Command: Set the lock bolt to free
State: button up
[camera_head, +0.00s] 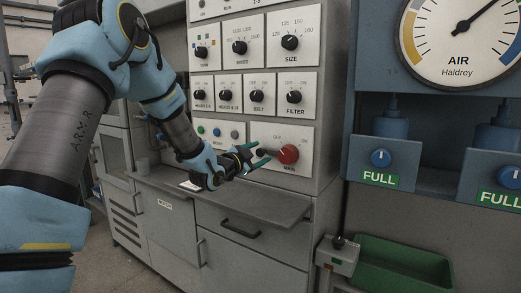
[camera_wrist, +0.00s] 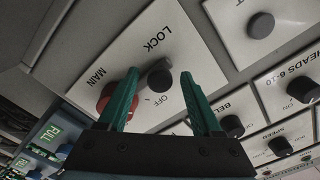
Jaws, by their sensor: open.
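The lock bolt (camera_wrist: 160,78) is a short grey rod with a dark round end, beside the red MAIN knob (camera_wrist: 107,98). It is on a white plate marked LOCK, MAIN and OFF in the wrist view. In the head view the red MAIN knob (camera_head: 289,154) is at the lower right of the control panel, and the bolt is small and mostly hidden by my fingers. My gripper (camera_head: 262,154) is open in front of this plate. In the wrist view its green fingers (camera_wrist: 159,76) stand either side of the bolt. I cannot tell whether they touch it.
Rows of black selector knobs, among them FILTER (camera_head: 294,97) and BELT (camera_head: 257,96), sit above the plate. A grey shelf (camera_head: 255,205) juts out below. To the right are an air gauge (camera_head: 462,35), blue FULL valves (camera_head: 381,158) and a green bin (camera_head: 400,262).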

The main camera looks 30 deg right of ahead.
jog(key=shift+w+d, duration=0.3)
jog(key=shift+d, duration=0.25)
grip_shut()
dwell(1.1)
